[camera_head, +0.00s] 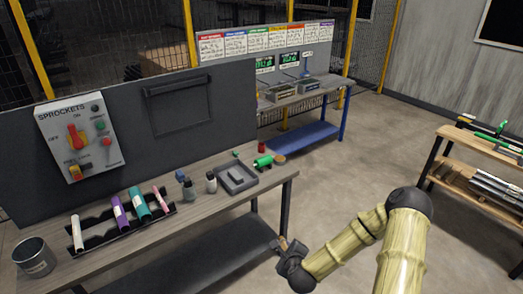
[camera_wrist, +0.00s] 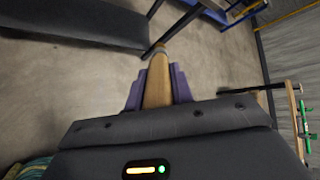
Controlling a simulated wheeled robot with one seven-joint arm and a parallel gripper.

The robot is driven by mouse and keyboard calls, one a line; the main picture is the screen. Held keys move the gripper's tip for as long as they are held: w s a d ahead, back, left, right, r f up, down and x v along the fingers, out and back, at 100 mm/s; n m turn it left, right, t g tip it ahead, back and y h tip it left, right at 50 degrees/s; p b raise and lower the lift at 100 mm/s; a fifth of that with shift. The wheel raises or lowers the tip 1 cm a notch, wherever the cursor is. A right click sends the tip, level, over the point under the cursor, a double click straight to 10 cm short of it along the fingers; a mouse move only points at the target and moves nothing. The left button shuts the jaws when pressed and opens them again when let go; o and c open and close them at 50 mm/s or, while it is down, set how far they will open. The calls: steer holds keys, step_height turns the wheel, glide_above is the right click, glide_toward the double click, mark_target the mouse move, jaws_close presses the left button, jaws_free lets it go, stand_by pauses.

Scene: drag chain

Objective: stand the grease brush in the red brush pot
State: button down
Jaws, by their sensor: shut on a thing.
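My gripper (camera_head: 284,247) is low beside the right front end of the workbench, apart from it. In the wrist view its purple fingers (camera_wrist: 158,90) are shut on a tan wooden handle with a greyish band at its far end, which I take as the grease brush (camera_wrist: 157,84). A small red cylinder (camera_head: 261,146), which looks like the red brush pot, stands at the far right of the workbench top. Its opening is too small to see into.
On the workbench (camera_head: 205,188), a green cylinder (camera_head: 263,162), a tan disc (camera_head: 280,159) and a grey tray (camera_head: 237,179) are near the red cylinder. Bottles, a rack of coloured tubes and a metal bucket (camera_head: 34,258) are further left. Open floor lies right of the bench.

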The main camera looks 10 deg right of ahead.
steer(key=shift+f, duration=0.1)
steer(key=s+f, duration=0.3)
steer(key=f, duration=0.4)
steer(key=s+f, duration=0.3)
steer(key=f, duration=0.3)
steer(key=shift+s+f, duration=0.35)
steer(key=shift+f, duration=0.05)
steer(key=shift+w+d, duration=0.1)
